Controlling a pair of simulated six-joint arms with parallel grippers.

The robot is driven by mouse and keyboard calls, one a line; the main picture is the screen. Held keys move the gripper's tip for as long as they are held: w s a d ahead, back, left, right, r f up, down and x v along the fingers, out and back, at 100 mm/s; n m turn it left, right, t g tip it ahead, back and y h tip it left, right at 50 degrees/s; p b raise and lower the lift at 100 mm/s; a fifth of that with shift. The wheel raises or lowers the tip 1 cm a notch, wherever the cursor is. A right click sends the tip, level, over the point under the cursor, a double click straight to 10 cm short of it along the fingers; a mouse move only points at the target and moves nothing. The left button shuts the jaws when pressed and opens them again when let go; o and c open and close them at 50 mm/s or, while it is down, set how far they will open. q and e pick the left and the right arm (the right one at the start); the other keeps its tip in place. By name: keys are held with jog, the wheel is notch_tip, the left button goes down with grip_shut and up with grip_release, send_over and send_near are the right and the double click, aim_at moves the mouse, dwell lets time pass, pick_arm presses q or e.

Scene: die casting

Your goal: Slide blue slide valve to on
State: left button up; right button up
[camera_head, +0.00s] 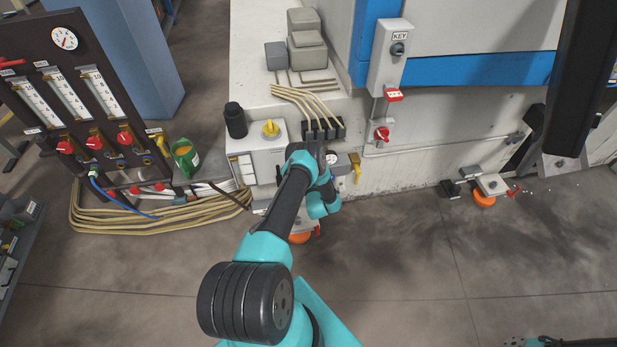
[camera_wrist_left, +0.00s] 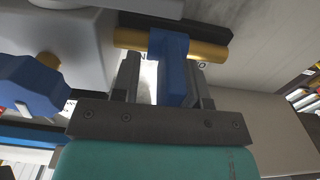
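In the left wrist view the blue slide valve (camera_wrist_left: 172,68) is a blue block around a brass-coloured bar (camera_wrist_left: 215,50). My left gripper (camera_wrist_left: 165,88) has one finger on each side of the blue block. The right finger is close against it or touching, and a pale gap shows between the left finger and the block. Partly covered letters show beside the block on both sides. In the head view my left arm reaches to the machine's lower front and hides the valve and the fingertips.
A blue knob (camera_wrist_left: 35,85) stands left of the fingers in the wrist view. In the head view, a yellow knob (camera_head: 271,128), a red switch (camera_head: 382,134) and a yellow lever (camera_head: 356,168) are near my left arm. Open floor (camera_head: 410,270) lies right of it.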

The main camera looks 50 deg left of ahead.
pick_arm(q)
jog(key=shift+s, duration=0.1)
jog(key=v, duration=1.7)
jog(key=shift+d, duration=0.2)
jog(key=w+d+r+m+h, duration=0.2)
jog(key=w+d+r+h, duration=0.1)
jog(key=d+h, duration=0.35)
jog(key=w+d+r+m+h, duration=0.3)
jog(key=d+r+h, duration=0.1)
jog(key=d+h, duration=0.25)
jog(key=s+d+r+m+g+h, duration=0.5)
jog(key=s+d+r+g, duration=0.3)
jog(key=s+d+r, duration=0.4)
jog(key=s+d+h, duration=0.1)
jog(key=s, duration=0.2)
jog(key=shift+s+d, duration=0.3)
